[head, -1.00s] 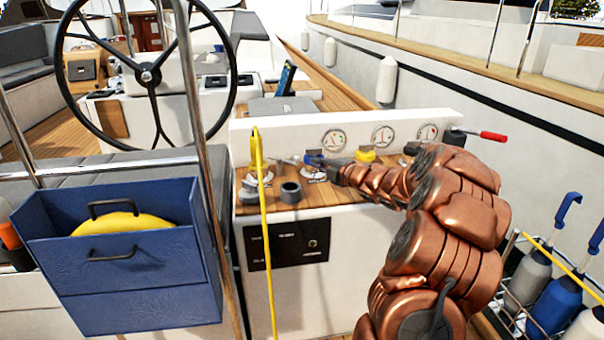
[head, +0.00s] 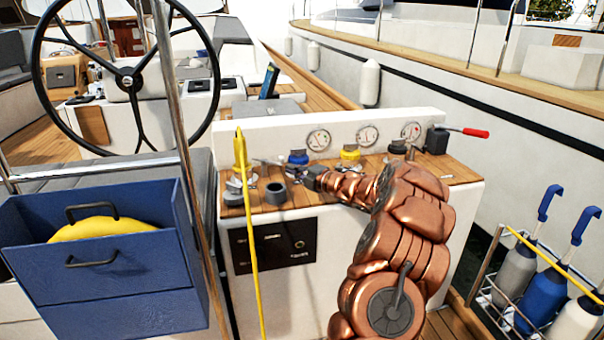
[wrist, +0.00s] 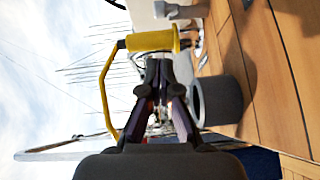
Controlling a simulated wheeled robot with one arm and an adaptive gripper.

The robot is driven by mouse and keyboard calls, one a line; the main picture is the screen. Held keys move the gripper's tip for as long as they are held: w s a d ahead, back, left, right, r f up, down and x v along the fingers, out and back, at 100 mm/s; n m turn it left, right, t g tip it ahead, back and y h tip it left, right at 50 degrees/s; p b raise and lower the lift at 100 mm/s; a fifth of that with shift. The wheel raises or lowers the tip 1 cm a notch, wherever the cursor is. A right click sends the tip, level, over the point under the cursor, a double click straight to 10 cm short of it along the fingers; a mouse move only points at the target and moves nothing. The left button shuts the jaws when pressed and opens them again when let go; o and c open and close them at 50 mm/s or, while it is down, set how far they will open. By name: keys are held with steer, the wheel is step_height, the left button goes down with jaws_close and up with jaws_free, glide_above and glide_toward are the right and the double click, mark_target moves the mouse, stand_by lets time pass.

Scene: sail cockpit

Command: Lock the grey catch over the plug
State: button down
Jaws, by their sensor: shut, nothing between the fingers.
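The yellow plug (head: 240,150) stands upright at the left end of the console top, with a yellow cable hanging down the front. In the wrist view the plug (wrist: 150,41) lies just beyond and above my fingertips, its cable looping left. Small grey and white parts (head: 235,185) sit at its foot; I cannot make out the catch's shape or whether it is over the plug. My gripper (wrist: 158,68) is shut and empty, its tips apparently close to the plug; contact is unclear. In the head view my arm reaches over the console from the right.
A grey ring-shaped cup (head: 276,193) stands right of the plug, close beside my fingers in the wrist view (wrist: 216,101). Blue (head: 298,157) and yellow (head: 350,152) caps stand behind it. A steel post (head: 180,110) and blue box (head: 110,270) are at left.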

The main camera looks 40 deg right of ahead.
steer(key=x, duration=0.3)
steer(key=shift+w+d, duration=0.2)
steer(key=shift+w+d+f, duration=0.1)
steer(key=shift+w+d, duration=0.3)
steer(key=shift+w, duration=0.25)
steer(key=shift+w+d+f, duration=0.1)
steer(key=shift+w+d, duration=0.35)
steer(key=shift+w, duration=0.2)
steer(key=shift+w+d+r+y+p, duration=0.15)
steer(key=shift+y+p, duration=0.15)
steer(key=shift+p, duration=0.3)
steer(key=shift+d, duration=0.1)
steer(key=shift+n, duration=0.3)
